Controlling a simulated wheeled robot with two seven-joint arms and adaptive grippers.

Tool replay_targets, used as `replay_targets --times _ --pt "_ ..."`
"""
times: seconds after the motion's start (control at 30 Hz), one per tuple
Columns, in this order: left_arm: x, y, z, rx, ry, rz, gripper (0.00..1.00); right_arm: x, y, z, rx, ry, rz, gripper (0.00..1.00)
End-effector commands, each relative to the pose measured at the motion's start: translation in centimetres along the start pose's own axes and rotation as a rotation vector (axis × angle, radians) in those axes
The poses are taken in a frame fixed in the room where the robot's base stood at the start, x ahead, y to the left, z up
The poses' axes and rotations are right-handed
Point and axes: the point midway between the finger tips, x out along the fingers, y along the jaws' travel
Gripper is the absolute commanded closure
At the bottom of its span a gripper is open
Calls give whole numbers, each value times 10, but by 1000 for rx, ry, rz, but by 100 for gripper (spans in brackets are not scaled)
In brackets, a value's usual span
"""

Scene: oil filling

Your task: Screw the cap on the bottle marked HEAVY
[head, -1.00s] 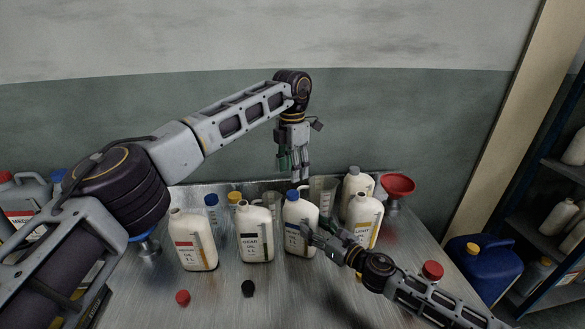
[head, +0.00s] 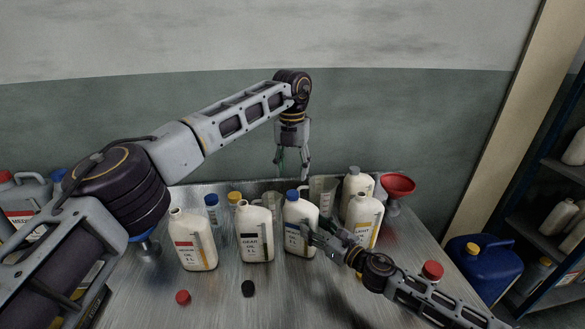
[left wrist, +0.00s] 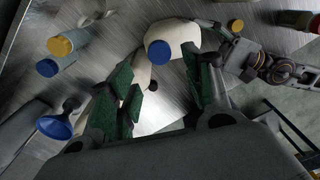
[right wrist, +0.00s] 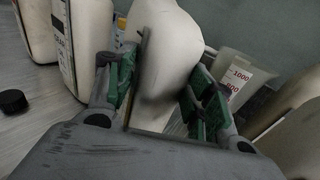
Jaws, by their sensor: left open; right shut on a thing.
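A white bottle with a blue label (head: 294,238) stands upright on the metal table; I cannot read its marking. A blue cap (head: 292,195) sits on its neck and shows between my left fingers in the left wrist view (left wrist: 160,52); how tight it is I cannot tell. My left gripper (head: 292,175) is open, pointing down just above the cap. My right gripper (head: 318,236) is shut on this bottle from its right side. The bottle's body fills the space between my right fingers in the right wrist view (right wrist: 172,50).
A gear oil bottle (head: 256,245) and a red-label bottle (head: 195,255) stand uncapped to the left. A red cap (head: 183,297) and black cap (head: 248,288) lie in front.

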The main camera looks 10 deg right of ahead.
Motion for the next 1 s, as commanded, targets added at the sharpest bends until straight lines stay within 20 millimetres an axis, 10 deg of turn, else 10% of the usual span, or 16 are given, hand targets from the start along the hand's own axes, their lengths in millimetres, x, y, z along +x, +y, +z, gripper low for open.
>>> replay_targets --times 0.57,1.0 --pt "3 0 0 -13 1 0 49 0 0 0 -1 0 -1 100" --pt "42 0 0 -13 2 0 49 0 -1 0 -1 0 -1 100"
